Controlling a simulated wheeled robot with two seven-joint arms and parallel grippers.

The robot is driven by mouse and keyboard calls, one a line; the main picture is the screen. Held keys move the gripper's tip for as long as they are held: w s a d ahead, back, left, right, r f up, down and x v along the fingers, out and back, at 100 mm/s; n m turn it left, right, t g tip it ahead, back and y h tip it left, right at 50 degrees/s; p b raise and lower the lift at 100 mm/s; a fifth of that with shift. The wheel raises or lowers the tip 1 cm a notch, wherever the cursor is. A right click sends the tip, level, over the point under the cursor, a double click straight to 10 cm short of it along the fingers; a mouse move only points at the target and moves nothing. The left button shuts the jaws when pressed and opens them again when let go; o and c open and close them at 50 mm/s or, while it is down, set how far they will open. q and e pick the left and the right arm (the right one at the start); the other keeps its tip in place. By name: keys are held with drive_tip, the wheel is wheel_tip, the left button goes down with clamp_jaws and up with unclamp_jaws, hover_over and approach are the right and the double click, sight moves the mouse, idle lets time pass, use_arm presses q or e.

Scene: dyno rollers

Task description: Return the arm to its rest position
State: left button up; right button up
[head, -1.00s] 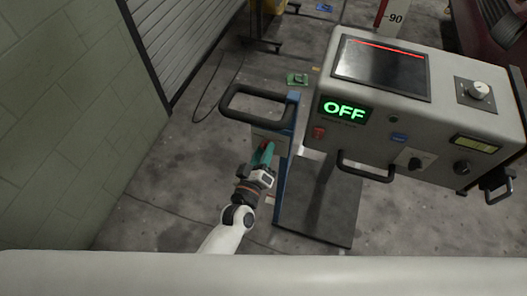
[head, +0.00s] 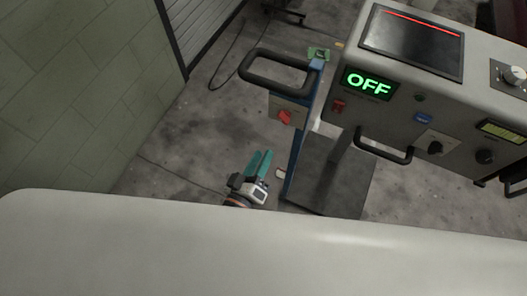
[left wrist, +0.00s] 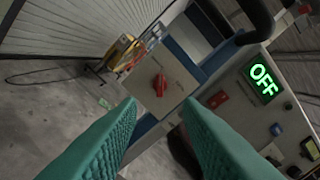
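My left gripper (head: 259,165) shows in the head view at the lower middle, with green fingers pointing up toward the console. In the left wrist view its two green fingers (left wrist: 157,135) stand apart with nothing between them. It is clear of a red rotary switch (head: 284,118) on a small panel below the black handle. The switch also shows in the left wrist view (left wrist: 160,85), beyond the fingertips. My right gripper is in neither view.
A grey console (head: 415,100) stands at the right, with a green "OFF" display (head: 368,84) and a black front handle (head: 384,147). A black loop handle (head: 276,70) sits on a blue post (head: 302,135). Open concrete floor (head: 200,135) lies to the left, before a block wall (head: 75,80).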

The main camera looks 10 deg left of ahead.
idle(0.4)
use_arm(q)
drive_tip(key=s+a+f+m+g+y, duration=0.1)
drive_tip(key=s+a+f+m+g, duration=0.15)
drive_tip(key=f, duration=0.65)
drive_tip(key=s+a+f+m+g, duration=0.1)
drive_tip(key=s+a+f+g, duration=0.15)
drive_tip(key=f, duration=0.75)
drive_tip(key=s+a+f+m+g+y, duration=0.1)
drive_tip(key=s+a+f+m+g, duration=0.2)
drive_tip(key=f, duration=0.6)
drive_tip(key=s+a+f+g+y, duration=0.1)
drive_tip(key=s+a+f+g, duration=0.1)
drive_tip(key=s, duration=0.4)
drive_tip(key=s+a+f+m+g+y, duration=0.1)
drive_tip(key=s+a+f+g, duration=0.2)
drive_tip(key=s+a+f, duration=0.2)
drive_tip(key=s+a+f+g+y, duration=0.1)
drive_tip(key=s+a+f+g, duration=0.2)
drive_tip(key=s+f, duration=0.3)
drive_tip(key=s+a, duration=0.1)
drive_tip(key=s, duration=0.1)
drive_tip(key=shift+s+f+y, duration=0.3)
drive_tip(key=shift+s+f, duration=0.05)
drive_tip(key=shift+s, duration=0.05)
drive_tip(key=shift+m, duration=0.25)
